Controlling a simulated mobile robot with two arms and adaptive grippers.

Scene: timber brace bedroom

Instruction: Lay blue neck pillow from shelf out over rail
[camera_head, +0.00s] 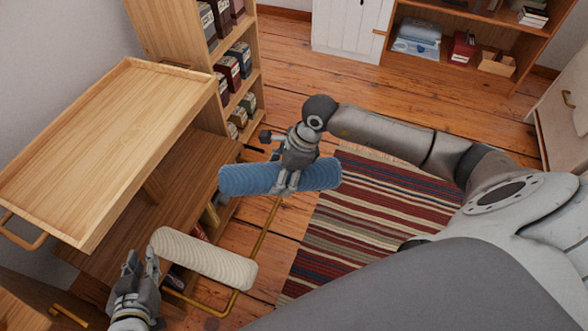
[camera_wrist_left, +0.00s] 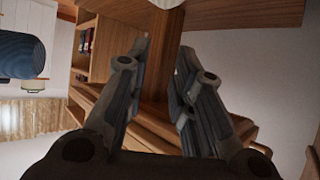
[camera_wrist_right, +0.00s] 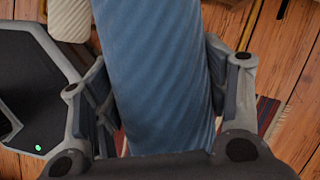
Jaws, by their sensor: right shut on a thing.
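The blue neck pillow (camera_head: 235,180) is a ribbed roll, held up off the floor beside the wooden shelf unit. My right gripper (camera_head: 288,185) is shut around its middle; the right wrist view shows a finger on each side of the blue pillow (camera_wrist_right: 160,75). A thin brass rail (camera_head: 262,232) runs low beside the shelf unit, below and apart from the blue pillow. My left gripper (camera_head: 140,262) is at the lower left; its fingers stand apart and empty in the left wrist view (camera_wrist_left: 163,55). The blue pillow (camera_wrist_left: 20,55) also shows there.
A cream ribbed roll (camera_head: 205,258) lies across the rail area, close to my left gripper; whether it touches the rail is unclear. A wooden tray-like top (camera_head: 110,140) stands at left, a bookcase (camera_head: 175,30) behind. A striped rug (camera_head: 375,215) covers open floor at right.

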